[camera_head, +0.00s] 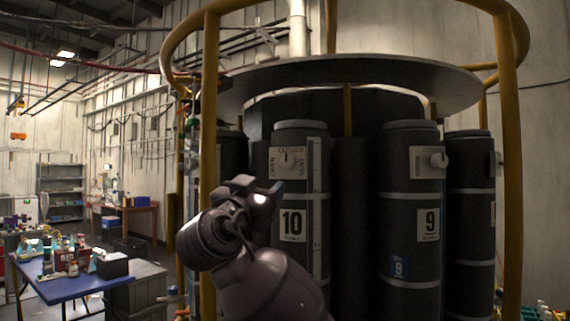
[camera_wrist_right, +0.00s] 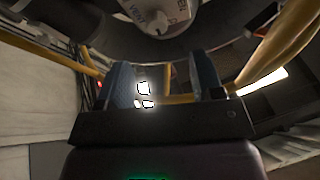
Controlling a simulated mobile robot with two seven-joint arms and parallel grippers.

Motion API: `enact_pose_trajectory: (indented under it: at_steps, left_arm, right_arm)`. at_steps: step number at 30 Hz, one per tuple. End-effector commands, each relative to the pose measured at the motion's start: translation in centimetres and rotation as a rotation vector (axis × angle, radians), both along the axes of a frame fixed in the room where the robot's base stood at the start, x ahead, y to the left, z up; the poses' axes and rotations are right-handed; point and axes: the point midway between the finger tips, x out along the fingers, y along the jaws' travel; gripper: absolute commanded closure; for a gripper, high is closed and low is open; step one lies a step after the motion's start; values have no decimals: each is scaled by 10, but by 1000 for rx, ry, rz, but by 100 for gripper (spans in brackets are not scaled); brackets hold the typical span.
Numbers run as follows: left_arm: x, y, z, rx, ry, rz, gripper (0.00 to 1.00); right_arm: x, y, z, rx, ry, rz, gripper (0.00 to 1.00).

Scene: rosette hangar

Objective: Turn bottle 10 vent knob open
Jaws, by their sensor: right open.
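Bottle 10 (camera_head: 292,254) is a tall dark cylinder with a white "10" label, standing upright in the rack. Its vent knob (camera_head: 287,161) is a small pale knob on a white plate near the top, marked OPEN at left and VENT at right. Its pointer seems to face up. My right gripper (camera_head: 266,188) is just below and left of the plate, apart from the knob. In the right wrist view, the open, empty fingers (camera_wrist_right: 164,78) point toward the rack, and the knob (camera_wrist_right: 156,22) shows at the top edge, beyond the fingertips. My left gripper is not in view.
Bottle 9 (camera_head: 409,270) with a similar knob (camera_head: 438,160) stands to the right. A blue table (camera_head: 70,286) with clutter stands at left.

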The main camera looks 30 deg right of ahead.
Motion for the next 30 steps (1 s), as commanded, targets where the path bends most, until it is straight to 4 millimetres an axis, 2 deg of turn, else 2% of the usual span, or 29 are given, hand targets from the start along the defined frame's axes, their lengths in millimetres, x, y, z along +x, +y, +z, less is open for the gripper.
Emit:
enact_pose_trajectory:
  at_steps: [5, 16, 21, 30]
  left_arm:
    - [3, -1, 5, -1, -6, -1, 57]
    - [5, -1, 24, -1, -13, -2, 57]
    - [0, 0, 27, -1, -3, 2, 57]
    - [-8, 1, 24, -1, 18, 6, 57]
  right_arm:
    - [-5, -5, 14, 19, -41, -21, 39]
    - [23, -50, 36, 18, -36, -24, 39]
    - [35, -69, 44, 18, -36, -22, 39]
    - [46, -85, 51, 20, -37, -18, 39]
